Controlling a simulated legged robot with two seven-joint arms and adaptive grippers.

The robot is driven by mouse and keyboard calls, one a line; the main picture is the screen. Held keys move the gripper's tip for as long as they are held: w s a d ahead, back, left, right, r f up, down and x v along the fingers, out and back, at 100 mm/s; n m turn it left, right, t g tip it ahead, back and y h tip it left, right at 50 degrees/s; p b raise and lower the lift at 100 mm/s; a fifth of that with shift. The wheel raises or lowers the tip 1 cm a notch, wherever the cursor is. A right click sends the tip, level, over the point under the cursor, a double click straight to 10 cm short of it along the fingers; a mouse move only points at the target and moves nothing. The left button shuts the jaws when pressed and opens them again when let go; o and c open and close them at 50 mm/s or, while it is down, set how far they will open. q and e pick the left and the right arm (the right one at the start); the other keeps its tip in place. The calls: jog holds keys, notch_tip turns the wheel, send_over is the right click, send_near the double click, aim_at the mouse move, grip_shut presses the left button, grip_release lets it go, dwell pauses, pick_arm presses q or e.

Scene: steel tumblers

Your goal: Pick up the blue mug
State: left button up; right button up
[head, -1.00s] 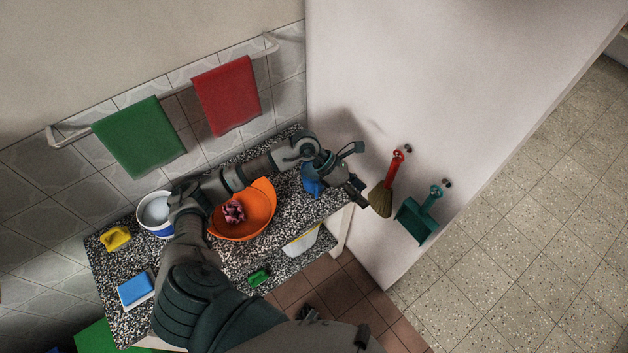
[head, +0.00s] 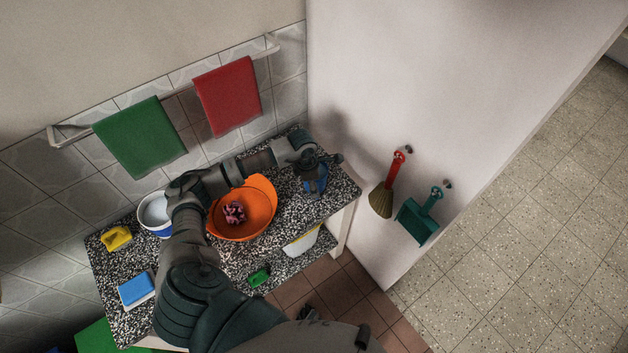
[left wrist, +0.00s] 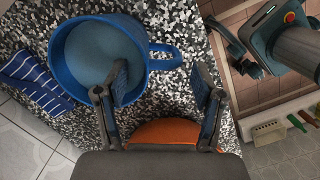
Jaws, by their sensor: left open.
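The blue mug (left wrist: 66,84) stands upright on the speckled counter in the left wrist view. It is wide, with a pale inside, and its handle points right. My left gripper (left wrist: 160,82) is open, its fingers spread above the counter near the handle. The left finger overlaps the mug's right rim in the picture, and the handle's end lies between the fingers. I cannot tell whether they touch. In the head view my left gripper (head: 316,168) is over the mug (head: 318,187) and hides most of it. Dark parts at the left wrist view's upper right may be my right gripper (left wrist: 242,55).
An orange bowl (head: 258,218) with a pink scrunched thing stands left of the mug. A white-and-blue container (head: 154,212), yellow object (head: 117,238) and blue sponge (head: 136,288) are farther left. The white wall (head: 345,80) stands close to the right. A striped cloth (left wrist: 38,85) lies beside the mug.

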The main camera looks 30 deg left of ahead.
pick_arm(q)
jog(key=shift+d+f, duration=0.1)
jog(key=shift+f, duration=0.25)
jog(key=f, duration=0.1)
jog(key=d+f, duration=0.1)
jog(key=f, duration=0.2)
jog(key=shift+w+d+f, duration=0.1)
jog(key=shift+w+d, duration=0.1)
jog(key=shift+w, duration=0.05)
jog(key=shift+f, duration=0.2)
jog(key=shift+a, duration=0.15)
jog(key=c, duration=0.3)
jog(key=shift+a, duration=0.1)
jog(key=c, duration=0.8)
grip_shut()
pick_arm(e)
jog(key=shift+s+d+f, duration=0.1)
jog(key=shift+s+d, duration=0.15)
jog(key=shift+s, duration=0.2)
